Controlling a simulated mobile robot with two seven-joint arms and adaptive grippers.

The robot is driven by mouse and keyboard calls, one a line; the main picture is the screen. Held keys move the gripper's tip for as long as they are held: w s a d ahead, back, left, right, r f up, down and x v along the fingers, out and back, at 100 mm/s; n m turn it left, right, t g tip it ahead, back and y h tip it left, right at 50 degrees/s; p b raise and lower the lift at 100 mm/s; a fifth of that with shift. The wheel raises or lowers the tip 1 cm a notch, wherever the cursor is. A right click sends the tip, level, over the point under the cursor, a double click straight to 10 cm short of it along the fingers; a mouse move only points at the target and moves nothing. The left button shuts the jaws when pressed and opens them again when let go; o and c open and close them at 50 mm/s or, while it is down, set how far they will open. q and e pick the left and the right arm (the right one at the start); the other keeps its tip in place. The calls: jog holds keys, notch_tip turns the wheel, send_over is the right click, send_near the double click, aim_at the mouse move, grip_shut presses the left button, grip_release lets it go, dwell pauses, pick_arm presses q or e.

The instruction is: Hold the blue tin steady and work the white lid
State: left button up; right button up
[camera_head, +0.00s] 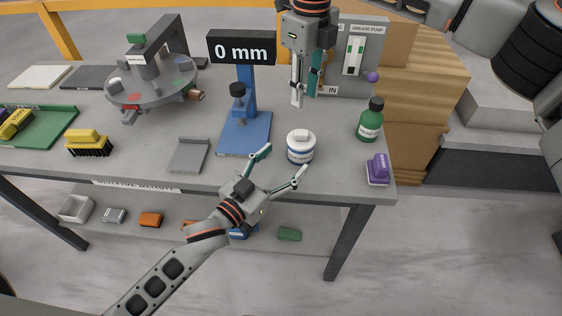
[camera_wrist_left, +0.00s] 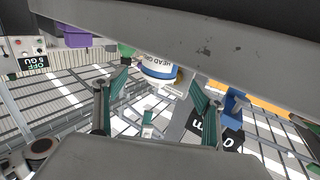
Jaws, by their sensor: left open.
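The tin (camera_head: 300,154) is white with blue bands and stands upright near the bench's front edge. Its white lid (camera_head: 301,137) sits on top with a raised block. My left gripper (camera_head: 286,161) is open and empty, its fingers spread toward the tin from the front left. In the left wrist view the tin (camera_wrist_left: 160,67) shows its lettered label between and beyond the open fingers (camera_wrist_left: 158,84); contact is not visible. My right gripper (camera_head: 305,97) points down above and behind the tin, apart from the lid. Its fingers look parted, with nothing between them.
A blue stand (camera_head: 245,132) with a "0 mm" display (camera_head: 241,48) is left of the tin. A green bottle (camera_head: 370,122) and a purple block (camera_head: 378,168) stand to its right. A grease pump panel (camera_head: 361,65) is behind. A grey plate (camera_head: 189,155) lies farther left.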

aim_at(300, 142)
pick_arm(q)
jog(key=x, duration=0.7)
jog(key=shift+w+d+r, duration=0.1)
jog(key=shift+w+d, duration=0.05)
jog(key=shift+w, duration=0.05)
jog(key=c, duration=1.7)
jog(key=shift+c, duration=0.2)
